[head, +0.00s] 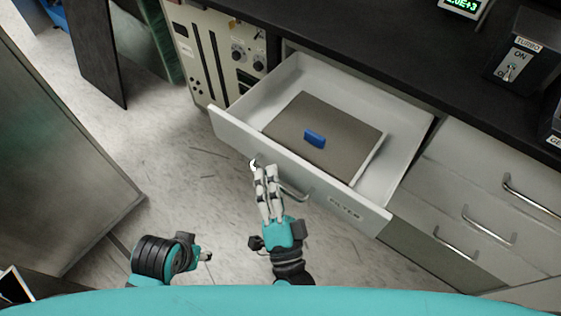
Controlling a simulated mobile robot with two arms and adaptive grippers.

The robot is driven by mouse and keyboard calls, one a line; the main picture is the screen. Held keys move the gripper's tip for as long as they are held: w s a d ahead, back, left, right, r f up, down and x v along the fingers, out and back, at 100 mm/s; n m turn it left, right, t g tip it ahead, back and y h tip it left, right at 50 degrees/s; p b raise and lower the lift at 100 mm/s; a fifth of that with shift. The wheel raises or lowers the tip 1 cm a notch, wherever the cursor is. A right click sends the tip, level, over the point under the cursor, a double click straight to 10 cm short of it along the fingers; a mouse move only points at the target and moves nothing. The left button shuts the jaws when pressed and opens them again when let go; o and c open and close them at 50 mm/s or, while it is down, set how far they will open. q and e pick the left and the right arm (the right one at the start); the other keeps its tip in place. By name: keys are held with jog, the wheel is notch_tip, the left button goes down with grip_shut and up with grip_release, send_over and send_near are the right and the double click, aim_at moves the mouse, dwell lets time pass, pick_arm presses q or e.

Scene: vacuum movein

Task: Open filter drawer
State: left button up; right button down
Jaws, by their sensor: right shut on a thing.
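The filter drawer (228,128) is a white drawer labelled FILTER on its front, and it stands pulled out from under the black counter. Inside it lies a flat grey-brown panel (345,122) with a blue tab (314,138) on it. The drawer's metal handle (294,193) curves out from its front. My right gripper (262,168) is at the drawer front, with its fingers shut on the handle's left end, which they partly hide. My left arm shows low at the left; its gripper (207,256) is apart from the drawer, and its jaws are too small to read.
Closed drawers with metal handles (488,226) stand to the right. A beige panel with knobs (215,50) is left of the drawer. A black counter (380,45) with a switch box (518,62) runs above. A metal cabinet (60,150) stands at left; the floor between is clear.

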jog(key=shift+s+a+f, duration=0.15)
jog(key=shift+s+f, duration=0.1)
jog(key=shift+f, duration=0.1)
jog(key=c, duration=1.6)
grip_release()
jog(key=shift+c, duration=0.2)
jog(key=shift+r, duration=0.1)
jog(key=shift+r, duration=0.1)
jog(key=v, duration=1.2)
